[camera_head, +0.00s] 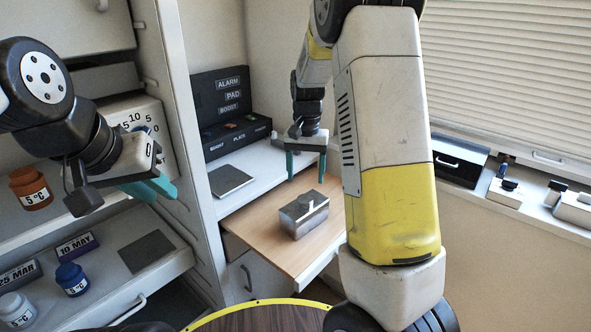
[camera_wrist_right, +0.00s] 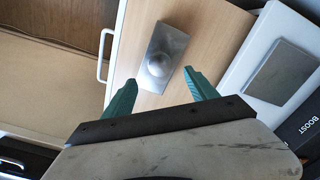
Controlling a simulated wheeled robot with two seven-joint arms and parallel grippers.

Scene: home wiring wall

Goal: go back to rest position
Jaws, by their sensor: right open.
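My right gripper (camera_head: 305,165) hangs above the pulled-out wooden board, its teal fingers pointing down and spread apart with nothing between them. In the right wrist view, its fingers (camera_wrist_right: 160,92) are apart near a metal box (camera_wrist_right: 163,58) with a rounded top. The metal box (camera_head: 304,214) sits on the wooden board, below and apart from the right gripper. My left gripper (camera_head: 118,195) is at the left in front of the shelves, with its teal fingers apart and nothing seen between them.
An orange jar (camera_head: 30,188) stands on the left shelf near the left gripper. Blue (camera_head: 71,279) and white (camera_head: 15,309) jars stand lower. The wooden board (camera_head: 262,236) has bare room around the box.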

